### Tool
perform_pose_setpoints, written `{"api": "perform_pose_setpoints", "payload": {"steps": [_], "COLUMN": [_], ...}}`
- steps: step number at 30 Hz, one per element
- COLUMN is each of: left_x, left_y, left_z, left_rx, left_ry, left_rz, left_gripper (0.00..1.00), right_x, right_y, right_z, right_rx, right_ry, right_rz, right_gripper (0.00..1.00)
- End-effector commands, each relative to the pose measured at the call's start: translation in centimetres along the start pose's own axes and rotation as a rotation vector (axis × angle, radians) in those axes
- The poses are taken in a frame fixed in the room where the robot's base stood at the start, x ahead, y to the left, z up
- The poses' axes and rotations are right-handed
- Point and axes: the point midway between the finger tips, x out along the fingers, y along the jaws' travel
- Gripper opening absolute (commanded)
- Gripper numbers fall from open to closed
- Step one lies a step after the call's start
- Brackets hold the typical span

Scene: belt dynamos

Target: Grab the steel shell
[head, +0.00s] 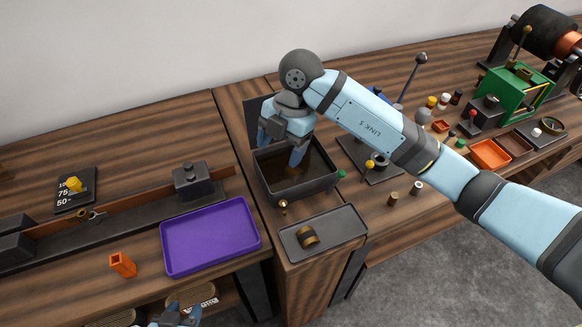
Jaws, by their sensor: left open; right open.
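I cannot tell for certain which thing is the steel shell. A small pale-topped metal cylinder (418,188) stands on the right bench, with a brass-coloured cylinder (392,199) beside it. A dark and brass ring-shaped part (308,237) lies on the grey tray (341,222). My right gripper (283,148) is open, pointing down over the dark open bin (312,192); its fingers hide part of the bin's inside. I see nothing between them. My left gripper (176,317) is low at the bottom edge, partly cut off, apart from these things.
A purple tray (210,235) lies empty on the left bench, near an orange block (123,264). A dark rail with a sliding block (190,180) runs behind it. On the right are a green machine (522,92), an orange tray (490,154) and several small parts.

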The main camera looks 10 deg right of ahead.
Motion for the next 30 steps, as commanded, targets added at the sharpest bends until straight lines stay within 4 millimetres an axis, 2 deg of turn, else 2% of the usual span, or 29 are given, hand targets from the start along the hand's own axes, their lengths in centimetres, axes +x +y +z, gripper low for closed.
{"api": "perform_pose_setpoints", "payload": {"steps": [1, 3, 7, 18, 30], "left_x": [0.3, 0.4, 0.5, 0.3, 0.2], "left_y": [0.0, 0.0, 0.0, -0.1, -0.2], "left_z": [0.4, 0.5, 0.5, 0.3, 0.1], "left_rx": [-0.002, -0.003, -0.004, -0.003, 0.0], "left_ry": [0.001, 0.002, 0.002, 0.003, 0.004], "left_rz": [0.0, 0.001, 0.001, -0.002, -0.003], "left_gripper": [0.46, 0.46, 0.46, 0.46, 0.46], "right_x": [-0.8, -2.0, -2.6, 3.5, 6.7], "right_y": [0.0, -0.1, -0.4, -1.1, -1.4], "right_z": [1.5, 3.0, 4.3, 6.1, 6.8], "right_rx": [0.05, 0.116, 0.18, 0.186, 0.185], "right_ry": [-0.093, -0.191, -0.277, -0.282, -0.28], "right_rz": [-0.026, -0.053, -0.075, -0.077, -0.077], "right_gripper": [0.72, 0.72, 0.72, 0.72, 0.72]}}
